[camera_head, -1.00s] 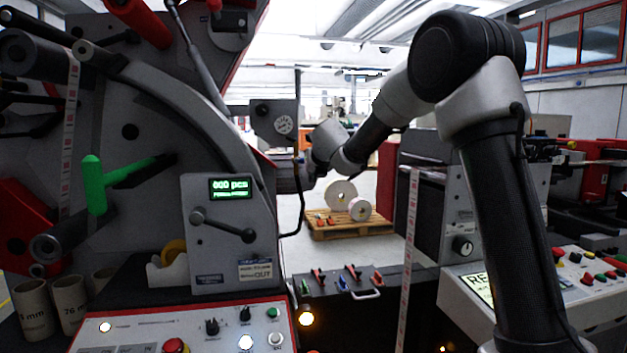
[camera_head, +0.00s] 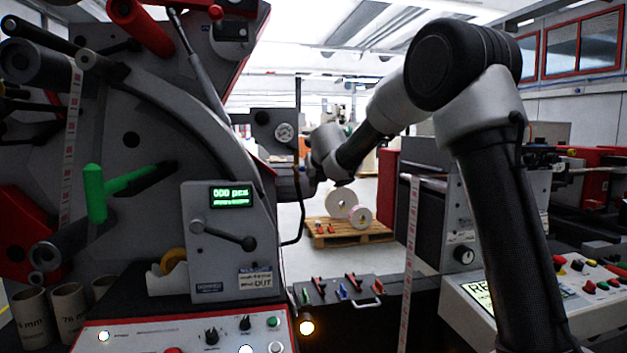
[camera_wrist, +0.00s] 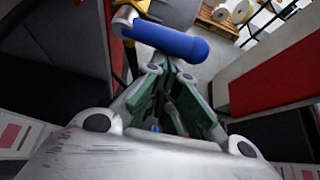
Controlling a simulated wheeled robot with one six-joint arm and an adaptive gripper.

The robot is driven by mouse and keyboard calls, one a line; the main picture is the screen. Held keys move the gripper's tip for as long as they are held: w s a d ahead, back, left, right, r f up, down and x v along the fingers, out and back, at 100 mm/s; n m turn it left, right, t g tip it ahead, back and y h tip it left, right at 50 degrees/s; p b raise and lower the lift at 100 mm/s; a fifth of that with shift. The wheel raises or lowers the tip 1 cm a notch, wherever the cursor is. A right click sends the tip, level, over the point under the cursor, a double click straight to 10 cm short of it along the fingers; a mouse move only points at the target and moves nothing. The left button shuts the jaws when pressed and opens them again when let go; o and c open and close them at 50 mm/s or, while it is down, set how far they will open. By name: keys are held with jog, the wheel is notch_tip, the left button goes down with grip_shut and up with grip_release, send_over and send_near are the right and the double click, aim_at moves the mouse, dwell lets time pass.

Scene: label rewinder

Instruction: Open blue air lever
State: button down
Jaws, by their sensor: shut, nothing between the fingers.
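The blue air lever (camera_wrist: 168,40) shows in the wrist view as a thick blue rounded handle. It lies across the upper middle, its left end joined to a metal and brass-coloured fitting (camera_wrist: 126,18). My gripper (camera_wrist: 168,74) is shut and empty, its green-sided fingers pointing at the handle. The fingertips are just below the handle in the picture; I cannot tell whether they touch it. In the head view the gripper and the blue lever are hidden behind the machine, near the gauge (camera_head: 284,132).
The rewinder's grey panel (camera_head: 225,270) with a green display stands left of my arm. A grey cabinet (camera_head: 428,215) stands to the right. A dark box (camera_head: 345,312) with small coloured levers sits low between them. A pallet with white rolls (camera_head: 340,203) is behind.

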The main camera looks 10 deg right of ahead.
jog(key=shift+d+r+n+h, duration=0.15)
jog(key=shift+r+n+h, duration=0.1)
jog(key=shift+n+h, duration=0.05)
notch_tip(320, 180, up, 6)
jog(key=a+n+t+h, duration=0.2)
jog(key=n+t+h, duration=0.1)
jog(key=n+h, duration=0.4)
jog(key=n, duration=0.3)
jog(key=shift+r+h, duration=0.2)
jog(key=shift+h, duration=0.2)
dwell(0.4)
jog(key=shift+a, duration=0.2)
dwell(0.4)
jog(key=shift+d, duration=0.1)
